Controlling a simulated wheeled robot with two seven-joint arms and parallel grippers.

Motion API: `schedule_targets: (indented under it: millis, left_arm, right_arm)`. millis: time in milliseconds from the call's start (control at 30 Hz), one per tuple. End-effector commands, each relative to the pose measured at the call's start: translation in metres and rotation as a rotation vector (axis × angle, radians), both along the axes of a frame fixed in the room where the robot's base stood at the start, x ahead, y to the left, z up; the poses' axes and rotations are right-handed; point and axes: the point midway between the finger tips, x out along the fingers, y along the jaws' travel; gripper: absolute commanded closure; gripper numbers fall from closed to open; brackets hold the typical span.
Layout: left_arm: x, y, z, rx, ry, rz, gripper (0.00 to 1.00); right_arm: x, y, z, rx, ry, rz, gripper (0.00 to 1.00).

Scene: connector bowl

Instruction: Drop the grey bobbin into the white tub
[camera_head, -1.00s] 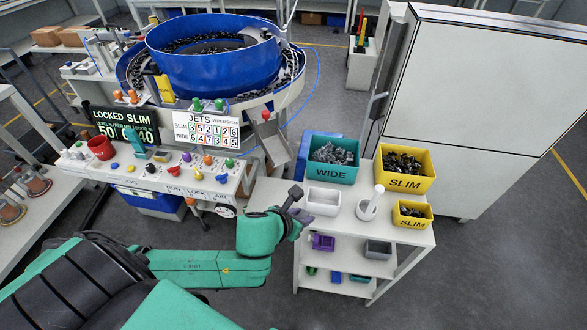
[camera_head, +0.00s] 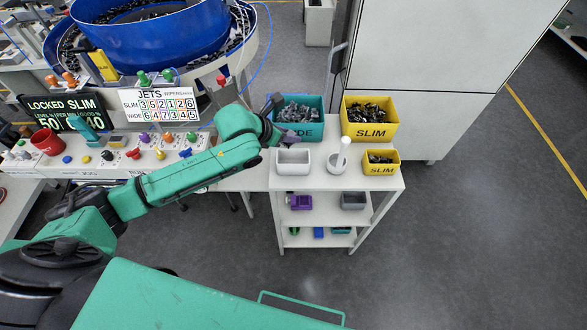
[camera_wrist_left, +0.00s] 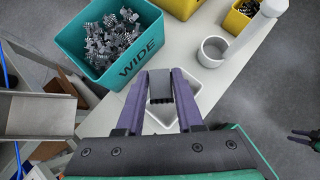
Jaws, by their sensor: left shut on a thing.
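The white tub (camera_head: 293,163) is a small open rectangular box on the top of the white shelf stand. My left gripper (camera_head: 290,138) is just behind and above it, in front of the teal WIDE bin. In the left wrist view my left gripper (camera_wrist_left: 160,90) has its two purple fingers shut on the grey bobbin (camera_wrist_left: 160,82), a small grey piece with a dark toothed lower edge. Part of the tub (camera_wrist_left: 158,126) shows below the bobbin, between the fingers. The bobbin is not clear in the head view. A dark pronged end at the wrist view's right edge may be my right gripper (camera_wrist_left: 301,138).
The teal WIDE bin (camera_head: 310,132) holds grey parts. Two yellow SLIM bins, the large one (camera_head: 371,133) and the small one (camera_head: 381,170), hold dark parts. A white cup (camera_head: 336,168) with an upright white rod stands right of the tub. Lower shelves hold small boxes.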

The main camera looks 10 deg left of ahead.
Motion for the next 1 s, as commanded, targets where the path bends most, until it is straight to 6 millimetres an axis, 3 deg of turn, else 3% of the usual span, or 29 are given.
schedule_targets:
  millis: [233, 267, 300, 333, 733, 1000]
  left_arm:
    - [0.0, 0.0, 0.0, -0.001, -0.001, 0.0, 1.0]
    - [0.0, 0.0, 0.0, -0.001, -0.001, 0.0, 0.53]
    - [0.0, 0.0, 0.0, -0.001, -0.001, 0.0, 0.37]
    - [0.0, 0.0, 0.0, -0.001, -0.001, 0.0, 0.29]
    - [-0.005, 0.004, 0.005, 0.001, -0.003, 0.0, 0.29]
    - [-0.045, 0.029, 0.051, 0.008, -0.003, 0.0, 0.29]
  right_arm:
    - [0.001, 0.005, -0.001, 0.007, -0.003, 0.0, 0.68]
    - [0.001, 0.005, -0.001, 0.007, -0.003, 0.0, 0.68]
    - [0.001, 0.005, -0.001, 0.007, -0.003, 0.001, 0.68]
    - [0.001, 0.005, -0.001, 0.007, -0.003, 0.001, 0.68]
    - [0.002, 0.003, -0.002, 0.004, -0.003, 0.0, 0.68]
    - [0.002, -0.001, -0.011, 0.0, -0.003, 0.0, 0.68]
